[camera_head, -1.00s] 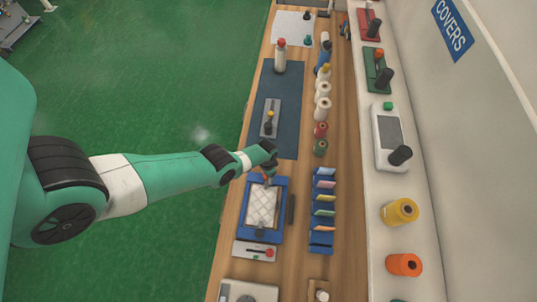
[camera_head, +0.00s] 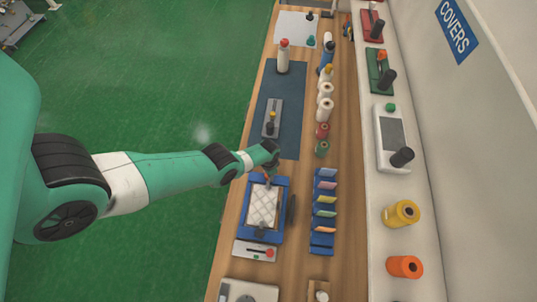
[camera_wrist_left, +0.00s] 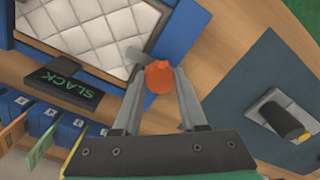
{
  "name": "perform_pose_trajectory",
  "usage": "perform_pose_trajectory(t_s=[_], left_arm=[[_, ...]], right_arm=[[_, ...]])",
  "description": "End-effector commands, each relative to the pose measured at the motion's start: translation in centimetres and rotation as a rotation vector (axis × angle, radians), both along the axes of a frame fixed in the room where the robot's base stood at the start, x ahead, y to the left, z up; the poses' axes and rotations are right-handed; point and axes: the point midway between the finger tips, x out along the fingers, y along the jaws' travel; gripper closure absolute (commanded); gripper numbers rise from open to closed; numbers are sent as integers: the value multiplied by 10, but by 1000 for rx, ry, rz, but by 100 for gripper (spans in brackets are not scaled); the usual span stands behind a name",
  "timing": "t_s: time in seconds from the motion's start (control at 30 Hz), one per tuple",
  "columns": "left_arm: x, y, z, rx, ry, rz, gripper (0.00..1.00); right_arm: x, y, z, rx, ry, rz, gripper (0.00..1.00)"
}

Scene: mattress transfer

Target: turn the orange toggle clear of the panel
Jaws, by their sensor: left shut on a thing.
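The orange toggle (camera_wrist_left: 160,76) sits between the fingertips of my left gripper (camera_wrist_left: 158,80) in the left wrist view. The gripper is shut on it. A short grey metal piece (camera_wrist_left: 133,56) shows beside the toggle, at the corner of the blue frame (camera_wrist_left: 177,32). A white quilted pad (camera_wrist_left: 90,30) lies inside that frame. In the head view, my left gripper (camera_head: 268,178) is at the far end of the blue frame (camera_head: 246,212), and the toggle is mostly hidden there. My right gripper is not in view.
A black sign reading SLACK (camera_wrist_left: 65,88) stands beside the frame. A rack of blue card holders (camera_head: 322,212) is to its right. A blue mat (camera_head: 281,90) holds a grey plate with a black knob (camera_head: 271,118). Thread spools (camera_head: 325,110) line the mat's right side.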

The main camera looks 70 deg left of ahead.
Motion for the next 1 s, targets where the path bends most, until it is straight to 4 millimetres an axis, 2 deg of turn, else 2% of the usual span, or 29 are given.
perform_pose_trajectory(t_s=[0.37, 1.0], left_arm=[[0, 0, -1, 0, 0, 210, 100], [0, 0, -1, 0, -1, 813, 100]], right_arm=[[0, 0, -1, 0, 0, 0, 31], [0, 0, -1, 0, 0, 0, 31]])
